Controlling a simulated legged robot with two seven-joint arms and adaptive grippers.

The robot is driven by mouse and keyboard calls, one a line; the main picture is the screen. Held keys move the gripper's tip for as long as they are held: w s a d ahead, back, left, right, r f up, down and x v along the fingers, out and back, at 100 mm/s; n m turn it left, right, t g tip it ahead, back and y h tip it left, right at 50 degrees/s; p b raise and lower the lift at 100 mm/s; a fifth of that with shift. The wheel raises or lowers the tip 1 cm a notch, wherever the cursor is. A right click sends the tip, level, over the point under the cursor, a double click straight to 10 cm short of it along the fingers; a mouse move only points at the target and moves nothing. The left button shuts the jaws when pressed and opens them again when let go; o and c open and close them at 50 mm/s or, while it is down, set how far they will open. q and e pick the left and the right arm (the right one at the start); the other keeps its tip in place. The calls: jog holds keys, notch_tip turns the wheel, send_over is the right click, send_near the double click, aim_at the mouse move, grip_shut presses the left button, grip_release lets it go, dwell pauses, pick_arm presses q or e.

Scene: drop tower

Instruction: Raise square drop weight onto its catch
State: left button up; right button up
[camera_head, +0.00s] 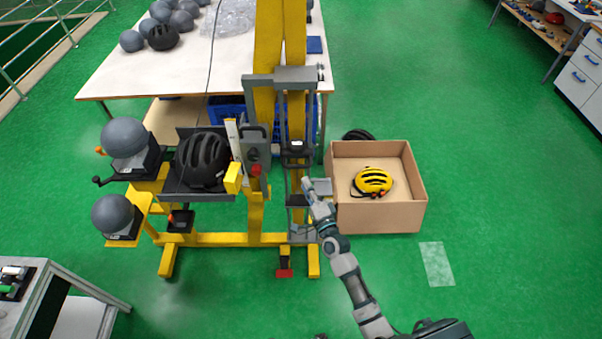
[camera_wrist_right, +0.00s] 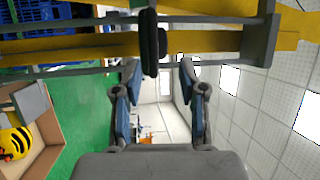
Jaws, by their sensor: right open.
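The drop tower (camera_head: 267,60) is a yellow upright with grey guide rails. A dark block with a small white label (camera_head: 296,149) sits between the rails; it may be the square drop weight, but its shape is too small to tell. My right gripper (camera_head: 306,184) is open beside the rails, below that block. In the right wrist view a black rounded bar (camera_wrist_right: 149,42) crosses the rails just beyond the open fingers (camera_wrist_right: 158,70); I see no grip on it. A grey bracket (camera_head: 295,77) spans the rail tops; I cannot make out the catch. My left gripper is out of view.
A cardboard box (camera_head: 380,218) with a yellow helmet (camera_head: 372,181) stands right of the tower. A black helmet (camera_head: 203,160) and grey headforms (camera_head: 124,137) sit on the left. A white table (camera_head: 150,75) stands behind. The green floor at right is mostly clear.

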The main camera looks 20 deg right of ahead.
jog(key=v, duration=0.2)
jog(key=shift+s+f, duration=0.1)
jog(key=shift+s, duration=0.2)
jog(key=s+f+n+g, duration=0.3)
jog(key=s+f, duration=0.2)
jog(key=f, duration=0.8)
jog(key=s+f+n+g, duration=0.3)
jog(key=s+f, duration=0.2)
jog(key=f, duration=0.7)
jog(key=s+f+n+g, duration=0.3)
jog(key=s+f+g, duration=0.15)
jog(key=f, duration=0.85)
jog(key=s+d+f+n+g, duration=0.1)
jog(key=s+f, duration=0.5)
jog(key=s, duration=0.6)
jog(key=s+d+f+n+g+h, duration=0.1)
jog(key=s+f+n+g, duration=0.3)
jog(key=s, duration=0.8)
jog(key=s+d+f+n+g+h, duration=0.1)
jog(key=s+d+f+n+g, duration=0.1)
jog(key=s+f, duration=0.7)
jog(key=s+n+g, duration=0.1)
jog(key=s+n, duration=0.1)
jog(key=s, duration=0.1)
jog(key=shift+s, duration=0.4)
